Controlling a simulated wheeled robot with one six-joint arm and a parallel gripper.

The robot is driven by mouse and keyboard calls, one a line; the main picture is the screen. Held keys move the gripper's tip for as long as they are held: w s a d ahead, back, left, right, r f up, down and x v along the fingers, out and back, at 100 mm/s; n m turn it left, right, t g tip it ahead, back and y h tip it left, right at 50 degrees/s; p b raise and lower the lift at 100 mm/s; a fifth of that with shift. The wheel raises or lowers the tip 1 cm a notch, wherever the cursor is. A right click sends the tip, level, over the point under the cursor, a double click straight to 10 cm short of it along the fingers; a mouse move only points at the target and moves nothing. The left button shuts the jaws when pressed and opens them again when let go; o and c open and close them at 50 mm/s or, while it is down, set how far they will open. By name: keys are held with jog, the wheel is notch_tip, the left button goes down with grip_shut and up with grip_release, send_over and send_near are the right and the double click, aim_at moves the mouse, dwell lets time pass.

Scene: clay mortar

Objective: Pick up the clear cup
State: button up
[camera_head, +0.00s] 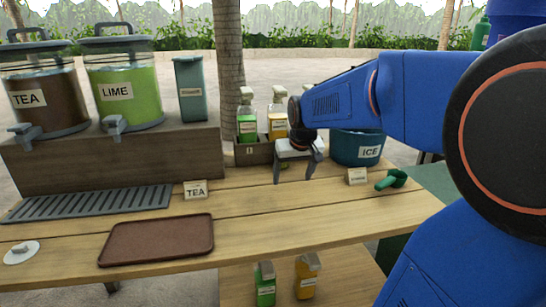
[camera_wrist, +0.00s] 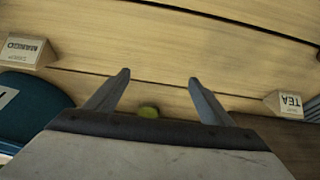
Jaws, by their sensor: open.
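I cannot make out a clear cup in either view. My gripper (camera_head: 293,174) hangs over the wooden counter, between the ice bucket and the tea sign, with its fingers pointing down. In the wrist view my gripper (camera_wrist: 159,78) has its two fingers spread apart with bare planks beyond the tips.
A blue ice bucket (camera_head: 345,147), a green scoop (camera_head: 391,180), bottles in a wooden crate (camera_head: 253,153) and a tea sign (camera_head: 195,189) surround the gripper. A brown tray (camera_head: 157,241) and grey drip grate (camera_head: 88,204) lie left. Drink dispensers (camera_head: 124,85) stand behind.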

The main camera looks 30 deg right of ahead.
jog(key=w, duration=0.1)
jog(key=w+d, duration=0.1)
jog(key=w, duration=0.1)
jog(key=w+d, duration=0.1)
jog(key=shift+w+f, duration=0.25)
jog(key=shift+f, duration=0.1)
jog(key=shift+w+d, duration=0.35)
jog(key=shift+w, duration=1)
jog(key=shift+w+d, duration=0.4)
jog(key=shift+w, duration=1)
jog(key=shift+w+d, duration=0.35)
jog(key=shift+w, duration=1)
jog(key=w, duration=0.2)
jog(key=w+d, duration=0.1)
jog(key=w, duration=0.1)
jog(key=shift+f, duration=0.5)
jog(key=c, duration=1.2)
